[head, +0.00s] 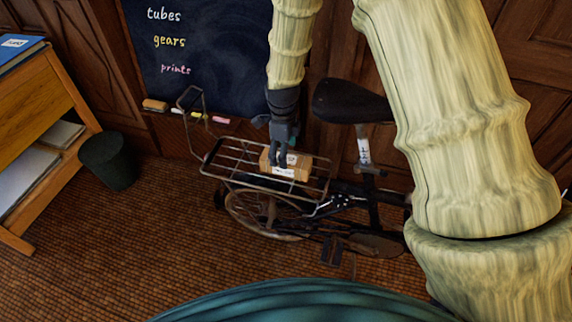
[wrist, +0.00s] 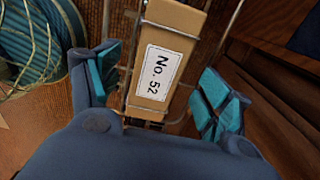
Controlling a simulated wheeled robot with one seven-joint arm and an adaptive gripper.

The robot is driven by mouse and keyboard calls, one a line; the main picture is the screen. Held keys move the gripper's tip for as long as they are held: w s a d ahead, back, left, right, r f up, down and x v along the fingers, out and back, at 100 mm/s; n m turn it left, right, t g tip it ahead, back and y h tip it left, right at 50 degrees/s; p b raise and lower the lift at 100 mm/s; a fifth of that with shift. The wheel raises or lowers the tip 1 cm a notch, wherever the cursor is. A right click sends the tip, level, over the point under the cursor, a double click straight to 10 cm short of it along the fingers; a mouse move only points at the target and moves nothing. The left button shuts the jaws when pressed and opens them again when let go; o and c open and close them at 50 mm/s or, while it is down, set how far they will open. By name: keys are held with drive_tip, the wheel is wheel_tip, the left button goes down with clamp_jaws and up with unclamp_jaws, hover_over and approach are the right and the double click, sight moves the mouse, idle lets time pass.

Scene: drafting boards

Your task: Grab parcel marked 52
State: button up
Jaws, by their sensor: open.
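The parcel marked No. 52 (wrist: 172,30) is a tan box with a white label, lying in the wire rack (head: 225,177) of a parked bicycle. In the head view the parcel (head: 299,170) is partly hidden behind my gripper (head: 282,158), which reaches down over it from above. In the wrist view my gripper (wrist: 158,92) is open, with one teal-padded finger on each side of the parcel. Gaps show between both fingers and the box, the wider one on the right.
Thin metal bars of the rack run close to the fingers. The bicycle saddle (head: 350,101) stands just right of my gripper. A chalkboard (head: 212,50) is behind. A dark bin (head: 108,162) and a wooden cabinet (head: 40,115) stand at left.

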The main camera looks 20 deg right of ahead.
drive_tip(key=f, duration=0.3)
drive_tip(key=shift+s+d+f, duration=0.25)
drive_tip(key=shift+s+d, duration=0.05)
drive_tip(key=shift+d, duration=0.1)
drive_tip(key=shift+f, duration=0.65)
drive_tip(key=c, duration=1.4)
